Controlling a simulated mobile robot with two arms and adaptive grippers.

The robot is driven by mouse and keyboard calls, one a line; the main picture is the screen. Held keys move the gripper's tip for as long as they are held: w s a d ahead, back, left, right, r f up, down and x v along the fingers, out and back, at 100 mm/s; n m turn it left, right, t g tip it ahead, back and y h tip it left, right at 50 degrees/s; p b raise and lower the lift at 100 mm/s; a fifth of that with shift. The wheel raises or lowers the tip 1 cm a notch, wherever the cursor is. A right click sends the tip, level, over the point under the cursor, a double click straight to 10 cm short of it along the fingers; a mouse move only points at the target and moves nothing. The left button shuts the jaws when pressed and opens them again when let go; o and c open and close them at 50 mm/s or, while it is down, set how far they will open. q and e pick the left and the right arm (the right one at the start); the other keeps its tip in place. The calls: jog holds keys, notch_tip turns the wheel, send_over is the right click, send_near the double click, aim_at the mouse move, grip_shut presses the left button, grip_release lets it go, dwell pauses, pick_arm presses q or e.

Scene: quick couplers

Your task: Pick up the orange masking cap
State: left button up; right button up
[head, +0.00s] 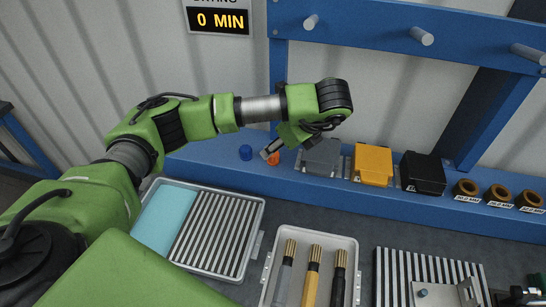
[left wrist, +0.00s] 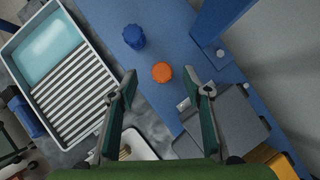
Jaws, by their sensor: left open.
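The orange masking cap (head: 273,159) sits on the blue shelf (head: 215,150), partly hidden by my left gripper in the head view. In the left wrist view the orange cap (left wrist: 162,72) shows whole, ahead of the fingertips and roughly centred between them. My left gripper (left wrist: 163,82) is open and empty; it also shows in the head view (head: 277,146), close to the cap. I cannot tell whether it touches the cap. My right gripper is not in view.
A blue cap (head: 245,152) stands left of the orange one. Grey (head: 322,157), yellow (head: 373,165) and black (head: 422,173) blocks stand to the right, the grey one close to my gripper. Below are a ribbed tray (head: 258,215) and a tray with couplers (head: 350,243).

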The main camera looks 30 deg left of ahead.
aim_at(273, 157)
pick_arm(q)
jog(key=shift+a+f, duration=0.1)
jog(key=shift+f, duration=0.3)
jog(key=x, duration=0.2)
jog(key=p+x, duration=0.1)
jog(key=x, duration=0.1)
jog(key=shift+w+f, duration=0.15)
jog(key=shift+f, duration=0.15)
jog(key=shift+c, duration=0.7)
jog(key=shift+f, duration=0.1)
jog(key=c, duration=0.9)
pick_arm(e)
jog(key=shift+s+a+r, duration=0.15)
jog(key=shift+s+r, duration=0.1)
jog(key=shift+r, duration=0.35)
